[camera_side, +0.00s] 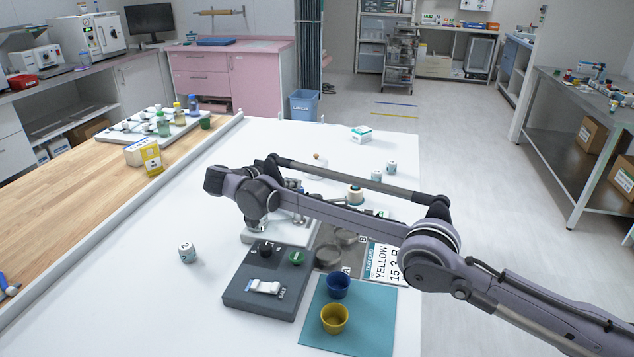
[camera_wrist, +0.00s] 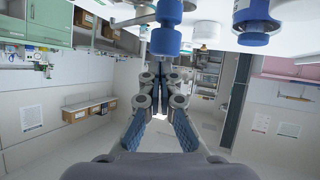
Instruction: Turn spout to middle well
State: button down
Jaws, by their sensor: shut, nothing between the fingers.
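A low white base (camera_side: 252,238) stands on the table behind a dark grey block, largely covered by my arm. I cannot make out a spout or its direction in the side view. Round metal dishes (camera_side: 328,257) sit to its right, near letters A and B; which is a middle well I cannot tell. My gripper is largely hidden there. In the wrist view my gripper (camera_wrist: 158,84) is shut and empty. A blue cylindrical part on a thin metal rod (camera_wrist: 165,42) shows just past the fingers; contact is unclear.
A blue cup (camera_side: 338,286) and yellow cup (camera_side: 334,318) stand on a teal mat (camera_side: 375,325). A card reading YELLOW (camera_side: 384,262) lies behind. The table's left front is mostly clear.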

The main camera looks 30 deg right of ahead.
jog(key=d+r+n+g+y, duration=0.1)
jog(key=d+r+n+y, duration=0.2)
jog(key=d+n+y, duration=0.65)
jog(key=shift+m+y, duration=0.25)
jog(key=shift+m, duration=0.6)
jog(key=x, duration=0.3)
jog(key=d+x, duration=0.1)
jog(key=x, duration=0.6)
jog(key=shift+s+d+f, duration=0.15)
jog(key=shift+d, duration=0.1)
jog(key=shift+s+a+r, duration=0.2)
jog(key=shift+s+r, duration=0.1)
jog(key=shift+s, duration=0.15)
jog(key=shift+s+a+r, duration=0.15)
jog(key=shift+s+a, duration=0.15)
jog(key=shift+s, duration=0.4)
jog(key=shift+s+a+r, duration=0.1)
jog(key=shift+s+a, duration=0.2)
jog(key=shift+s, duration=0.45)
